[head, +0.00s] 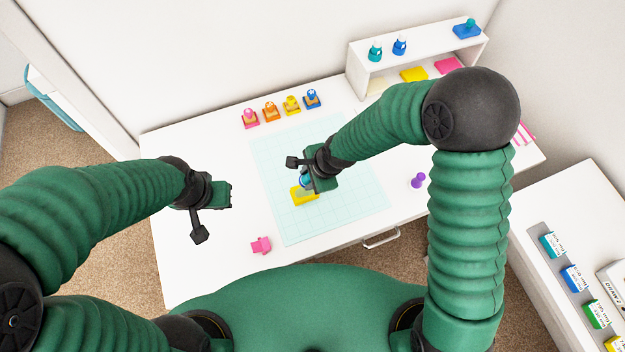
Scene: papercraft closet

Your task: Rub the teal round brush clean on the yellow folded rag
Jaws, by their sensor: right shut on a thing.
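The yellow folded rag (301,199) lies on the pale cutting mat, in its middle part. My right gripper (308,180) is right above the rag, shut on a small blue-teal thing, which seems to be the teal round brush (304,174). The gripper hides most of the brush. I cannot tell whether its lower end touches the rag. My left gripper (222,202) is over the white table, left of the mat, away from the rag; its jaws are too small to read.
The cutting mat (350,215) covers the table's middle. Several coloured stampers on pads (271,110) stand at the back. A pink piece (261,245) lies in front, purple pieces (418,180) to the right. A white shelf (365,82) stands at the back right.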

